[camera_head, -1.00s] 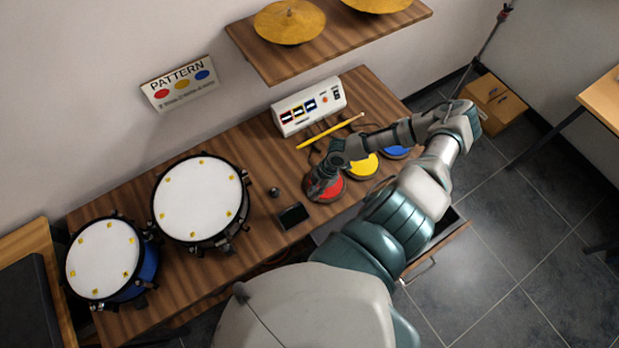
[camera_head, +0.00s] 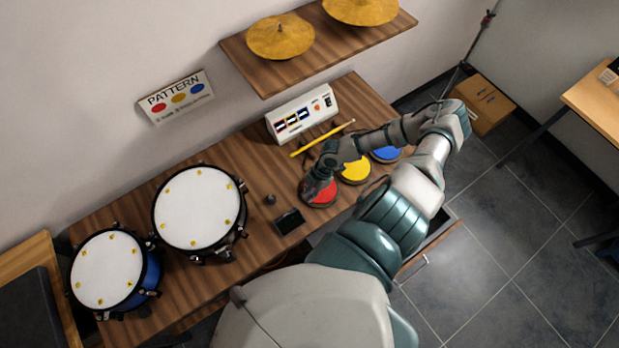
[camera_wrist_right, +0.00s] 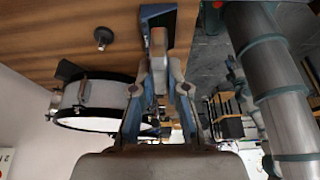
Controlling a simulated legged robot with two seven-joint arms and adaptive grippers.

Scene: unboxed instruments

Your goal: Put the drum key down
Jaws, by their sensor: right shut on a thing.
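My right gripper (camera_head: 309,192) is low over the table at the left side of the red pad (camera_head: 325,196). In the right wrist view the gripper (camera_wrist_right: 160,75) is shut on a small grey metal piece, seemingly the drum key (camera_wrist_right: 157,45). In the head view the key cannot be made out against the gripper. A small dark, flat box (camera_head: 289,221) lies on the table left of the gripper. Whether the key touches anything below it cannot be told. My left gripper is not in view.
Two drums (camera_head: 199,208) (camera_head: 107,270) stand on the left of the wooden table. A dark knob (camera_head: 270,199) is near the dark box. A yellow pad (camera_head: 353,170), a blue pad (camera_head: 386,155), a yellow stick (camera_head: 322,138) and a white control box (camera_head: 301,114) are farther right.

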